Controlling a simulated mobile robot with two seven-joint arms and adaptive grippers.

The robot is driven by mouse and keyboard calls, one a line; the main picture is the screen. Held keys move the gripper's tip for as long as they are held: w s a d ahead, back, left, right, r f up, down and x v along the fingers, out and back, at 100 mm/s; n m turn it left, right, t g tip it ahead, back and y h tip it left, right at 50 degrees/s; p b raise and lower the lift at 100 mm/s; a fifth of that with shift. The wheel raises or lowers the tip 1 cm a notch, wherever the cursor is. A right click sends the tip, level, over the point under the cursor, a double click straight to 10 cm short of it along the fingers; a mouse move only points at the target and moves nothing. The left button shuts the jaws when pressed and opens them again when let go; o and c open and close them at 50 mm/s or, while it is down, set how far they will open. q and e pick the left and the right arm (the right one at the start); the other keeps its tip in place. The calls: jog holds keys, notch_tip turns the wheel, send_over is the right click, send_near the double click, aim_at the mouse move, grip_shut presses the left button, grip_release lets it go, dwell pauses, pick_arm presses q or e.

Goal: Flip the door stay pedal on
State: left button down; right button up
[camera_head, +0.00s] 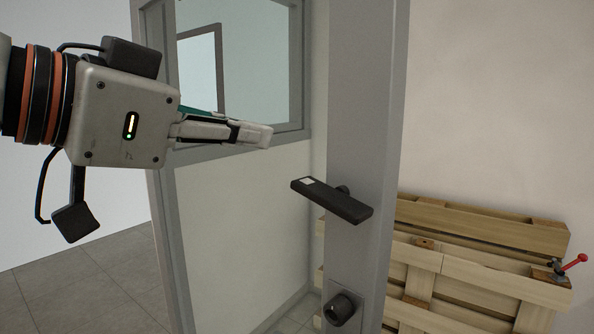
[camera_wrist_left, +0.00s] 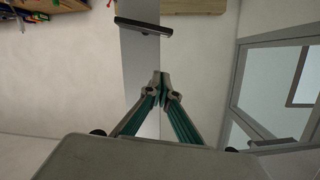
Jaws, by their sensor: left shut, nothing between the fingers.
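My left gripper (camera_head: 262,135) comes in from the left in the head view, its fingers shut with nothing between them. Its closed fingertips also show in the left wrist view (camera_wrist_left: 160,77). The grey door post or stile (camera_head: 366,90) carries a black lever handle (camera_head: 332,200), to the right of and below the fingertips, apart from them. The handle also shows in the left wrist view (camera_wrist_left: 143,26), beyond the fingertips. A round black knob (camera_head: 341,308) sits below the handle. I cannot make out a door stay pedal in either view. My right gripper is not in view.
A grey-framed window panel (camera_head: 240,65) with a white lower part stands behind my left gripper. A wooden pallet (camera_head: 480,250) leans at the wall on the right, with a red-handled thing (camera_head: 575,263) by it. Grey floor tiles (camera_head: 90,285) show bare at the lower left.

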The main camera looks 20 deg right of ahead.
pick_arm(q)
send_over(330, 198)
jog(key=w+a, duration=0.3)
notch_tip(330, 198, down, 2)
jog(key=f, duration=0.4)
jog(key=shift+w+a+f, duration=0.15)
jog(key=shift+w+a, duration=0.05)
jog(key=shift+a, duration=0.1)
